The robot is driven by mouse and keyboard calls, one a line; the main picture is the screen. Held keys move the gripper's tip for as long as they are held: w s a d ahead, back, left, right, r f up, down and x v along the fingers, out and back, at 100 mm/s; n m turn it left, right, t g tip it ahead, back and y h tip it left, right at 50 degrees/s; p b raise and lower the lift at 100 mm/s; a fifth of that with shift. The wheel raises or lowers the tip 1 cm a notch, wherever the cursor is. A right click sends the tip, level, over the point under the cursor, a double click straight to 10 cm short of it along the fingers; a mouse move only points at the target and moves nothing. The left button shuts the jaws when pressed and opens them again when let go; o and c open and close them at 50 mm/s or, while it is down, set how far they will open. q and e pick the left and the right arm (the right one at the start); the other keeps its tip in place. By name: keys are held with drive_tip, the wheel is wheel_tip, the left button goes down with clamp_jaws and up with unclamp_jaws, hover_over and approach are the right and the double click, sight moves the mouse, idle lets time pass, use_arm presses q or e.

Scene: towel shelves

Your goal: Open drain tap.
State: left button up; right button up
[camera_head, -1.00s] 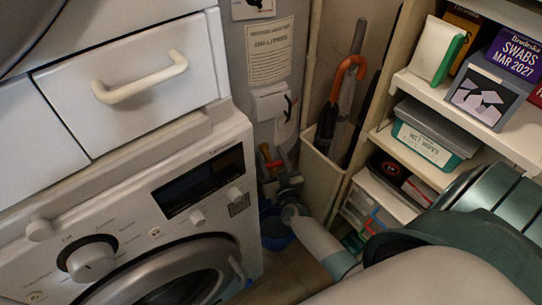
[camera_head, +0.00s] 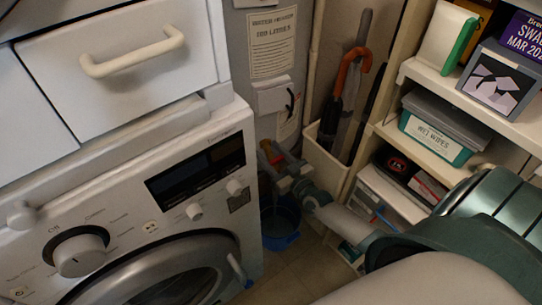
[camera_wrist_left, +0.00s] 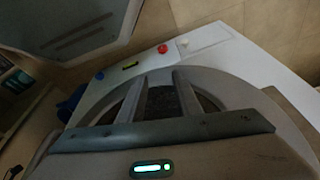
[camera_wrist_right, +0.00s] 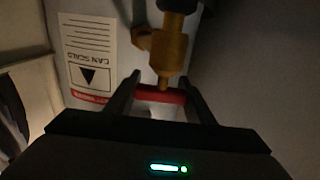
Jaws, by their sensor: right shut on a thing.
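The drain tap is a brass body (camera_wrist_right: 172,45) with a red lever (camera_wrist_right: 160,96), seen close up in the right wrist view. My right gripper (camera_wrist_right: 160,92) is shut on the red lever, with a dark finger at each end of it. In the head view the red lever (camera_head: 266,149) shows small beside the washing machine, with my right gripper (camera_head: 284,174) at it, above a blue bucket (camera_head: 281,240). My left gripper (camera_wrist_left: 160,85) shows only in its wrist view; its fingers stand apart with nothing between them.
The washing machine (camera_head: 110,225) fills the left, below a white drawer (camera_head: 120,90). Shelves (camera_head: 455,95) with boxes stand close on the right. The gap around the tap is tight.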

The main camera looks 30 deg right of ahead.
drive_tip(key=n+y+b, duration=0.1)
drive_tip(key=y+b, duration=0.1)
drive_tip(key=shift+a+n+y+b, duration=0.2)
drive_tip(key=shift+n+y+b, duration=0.15)
drive_tip(key=shift+n+y, duration=0.05)
drive_tip(key=shift+r, duration=0.15)
use_arm(q)
drive_tip(key=w+d+t, duration=0.1)
drive_tip(key=d, duration=0.1)
drive_tip(key=w+d+r+t+h, duration=0.1)
drive_tip(key=shift+w+d+r, duration=0.15)
drive_tip(key=shift+d+r, duration=0.05)
drive_tip(key=shift+d, duration=0.2)
use_arm(e)
drive_tip(key=o, duration=1.1)
drive_tip(key=shift+a, duration=0.1)
drive_tip(key=shift+c, duration=0.2)
use_arm(q)
drive_tip(key=shift+r, duration=0.15)
